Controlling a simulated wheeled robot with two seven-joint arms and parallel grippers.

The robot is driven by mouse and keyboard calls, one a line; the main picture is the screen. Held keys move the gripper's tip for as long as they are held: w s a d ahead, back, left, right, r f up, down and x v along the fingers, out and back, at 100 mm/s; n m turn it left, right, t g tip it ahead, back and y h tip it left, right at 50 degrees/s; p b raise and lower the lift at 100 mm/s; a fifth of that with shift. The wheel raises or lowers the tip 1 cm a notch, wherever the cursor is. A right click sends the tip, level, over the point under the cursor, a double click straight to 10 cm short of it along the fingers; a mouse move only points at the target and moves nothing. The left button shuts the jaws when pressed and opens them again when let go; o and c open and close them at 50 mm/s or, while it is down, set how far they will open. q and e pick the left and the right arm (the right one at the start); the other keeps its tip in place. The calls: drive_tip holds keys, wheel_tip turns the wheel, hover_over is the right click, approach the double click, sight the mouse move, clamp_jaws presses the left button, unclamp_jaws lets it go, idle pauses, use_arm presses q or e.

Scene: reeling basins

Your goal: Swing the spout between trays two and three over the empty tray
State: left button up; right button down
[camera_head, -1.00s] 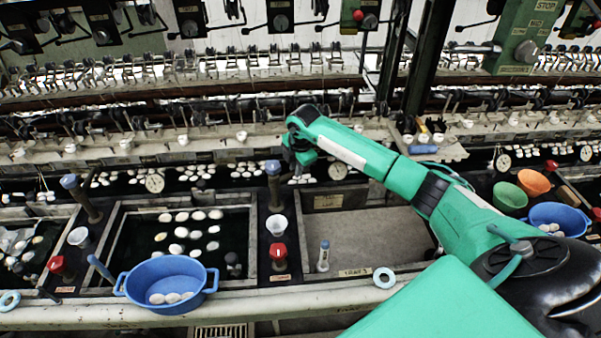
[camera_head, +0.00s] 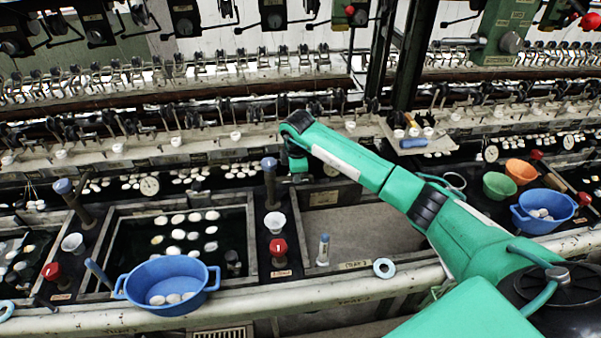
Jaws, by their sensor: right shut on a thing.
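The spout (camera_head: 270,178) between trays two and three is a dark post with a blue cap, standing on the divider. Tray three (camera_head: 375,230), to its right, is empty with a grey bottom. Tray two (camera_head: 235,225), to its left, holds dark water and several white cocoons. My right gripper (camera_head: 297,166) is just right of the spout's top, pointing down by the back edge of tray three. It is shut on the spout; its fingertips and the part they grip are mostly hidden by the wrist. My left gripper is out of view.
A blue basin (camera_head: 165,302) with cocoons sits at tray two's front. A red knob (camera_head: 277,247) and white cup (camera_head: 275,222) stand on the divider. Bowls (camera_head: 498,186) stand at right.

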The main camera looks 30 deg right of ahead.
idle(0.3)
drive_tip(key=c, duration=1.4)
unclamp_jaws()
drive_tip(key=shift+s, duration=0.1)
drive_tip(key=shift+o, duration=0.2)
drive_tip(key=shift+r, duration=0.5)
wheel_tip(320, 180, up, 13)
drive_tip(key=s+b, duration=0.2)
drive_tip(key=b, duration=0.1)
drive_tip(key=shift+s+a+f+b, duration=0.25)
drive_tip(key=shift+a+b, duration=0.1)
drive_tip(key=shift+a, duration=0.1)
